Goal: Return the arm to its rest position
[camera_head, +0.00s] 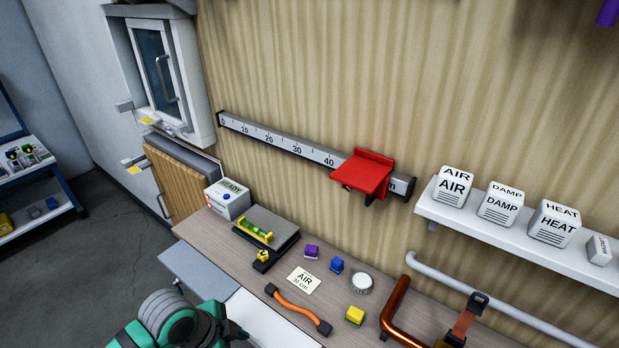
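Part of my own arm, green and grey, shows at the bottom left in the head view, in front of the workbench (215,232). The end of the arm is not visible, so my gripper is out of the picture. Whether it holds anything is hidden.
A ruled rail (285,144) with a red slider (365,174) crosses the wall. A white shelf (470,222) holds labelled boxes. The bench carries a READY device (227,199), a green level (256,230), an AIR card (304,281), an orange cable (296,308) and small blocks. Open floor (110,260) lies left.

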